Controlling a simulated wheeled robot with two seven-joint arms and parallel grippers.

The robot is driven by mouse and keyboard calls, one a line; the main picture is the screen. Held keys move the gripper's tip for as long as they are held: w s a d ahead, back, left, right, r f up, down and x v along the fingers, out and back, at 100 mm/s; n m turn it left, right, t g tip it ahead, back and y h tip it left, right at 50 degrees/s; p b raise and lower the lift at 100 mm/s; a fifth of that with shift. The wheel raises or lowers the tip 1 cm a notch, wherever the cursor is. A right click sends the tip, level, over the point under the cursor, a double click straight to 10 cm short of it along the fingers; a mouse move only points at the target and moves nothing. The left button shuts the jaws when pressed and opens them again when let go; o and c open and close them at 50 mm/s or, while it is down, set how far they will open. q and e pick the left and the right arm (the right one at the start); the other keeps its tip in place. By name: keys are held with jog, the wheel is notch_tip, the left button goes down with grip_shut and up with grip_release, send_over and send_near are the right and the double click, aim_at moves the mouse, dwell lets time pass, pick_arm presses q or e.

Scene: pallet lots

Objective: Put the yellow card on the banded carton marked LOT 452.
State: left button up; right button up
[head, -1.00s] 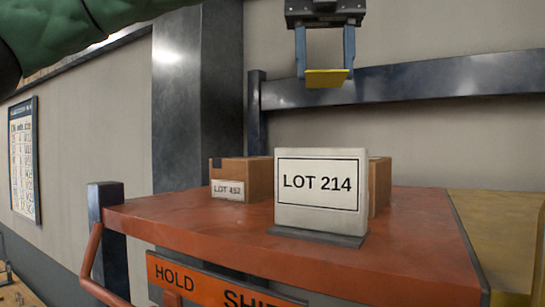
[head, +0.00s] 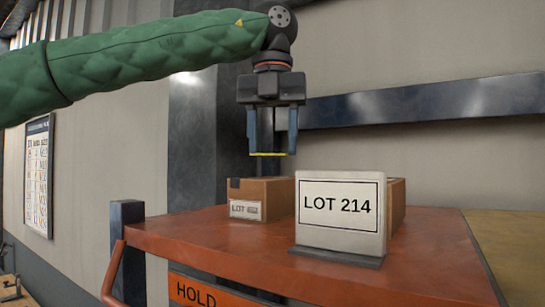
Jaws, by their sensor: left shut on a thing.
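My left gripper (head: 272,148) points down and is shut on the yellow card (head: 268,154), which shows as a thin level strip between the fingertips. They hang in the air above the left carton (head: 272,194), with a gap between card and carton top. This brown carton has a dark patch at its upper left corner and a small white label (head: 245,210); its LOT number is blurred, seemingly 452. A second brown carton (head: 397,203) is mostly hidden behind a white LOT 214 sign (head: 341,216). My right gripper is out of view.
Both cartons and the sign stand on an orange-red table (head: 200,236) with a HOLD plate (head: 192,292) on its front. The sign stands just right of the left carton. A dark rail (head: 430,102) and a dark post (head: 194,140) are behind. The table's right side is clear.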

pick_arm(q)
notch_tip(320, 180, down, 3)
jog(key=shift+w+d+f, duration=0.15)
jog(key=shift+f, duration=0.15)
jog(key=o, duration=0.9)
